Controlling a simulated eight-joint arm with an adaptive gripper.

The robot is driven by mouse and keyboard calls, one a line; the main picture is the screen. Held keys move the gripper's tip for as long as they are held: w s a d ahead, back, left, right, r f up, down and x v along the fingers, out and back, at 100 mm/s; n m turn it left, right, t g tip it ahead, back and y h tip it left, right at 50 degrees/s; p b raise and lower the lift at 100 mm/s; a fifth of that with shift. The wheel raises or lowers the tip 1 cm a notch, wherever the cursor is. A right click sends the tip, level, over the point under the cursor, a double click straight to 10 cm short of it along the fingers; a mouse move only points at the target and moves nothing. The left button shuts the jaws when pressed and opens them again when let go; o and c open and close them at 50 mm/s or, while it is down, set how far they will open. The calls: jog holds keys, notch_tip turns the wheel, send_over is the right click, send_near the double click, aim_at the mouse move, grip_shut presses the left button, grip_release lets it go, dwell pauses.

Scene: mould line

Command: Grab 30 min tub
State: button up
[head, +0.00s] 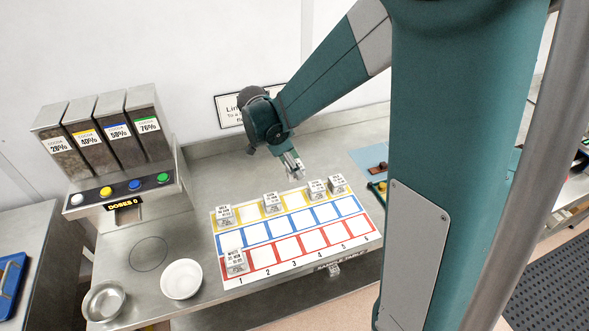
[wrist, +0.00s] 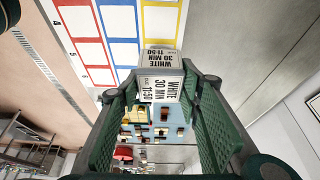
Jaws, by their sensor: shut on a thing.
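My gripper (head: 295,172) is above the far side of the coloured board in the head view. In the wrist view its green fingers stand on both sides of a small tub (wrist: 160,88). The tub's label reads "WHITE 30 MIN 11:50". My gripper is shut on this tub, which shows only as a small pale shape (head: 297,173) in the head view, seemingly raised over the board. Its lower part is hard to make out there.
The board (head: 330,243) has yellow, blue and red rows. Several other tubs (head: 271,203) stand along the yellow row, one (head: 235,263) in red column 1. The blue row is empty. Cocoa dispensers (head: 95,130) and two bowls (head: 181,279) are at left.

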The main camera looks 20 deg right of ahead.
jog(key=shift+r+p, duration=0.6)
jog(key=shift+r, duration=0.95)
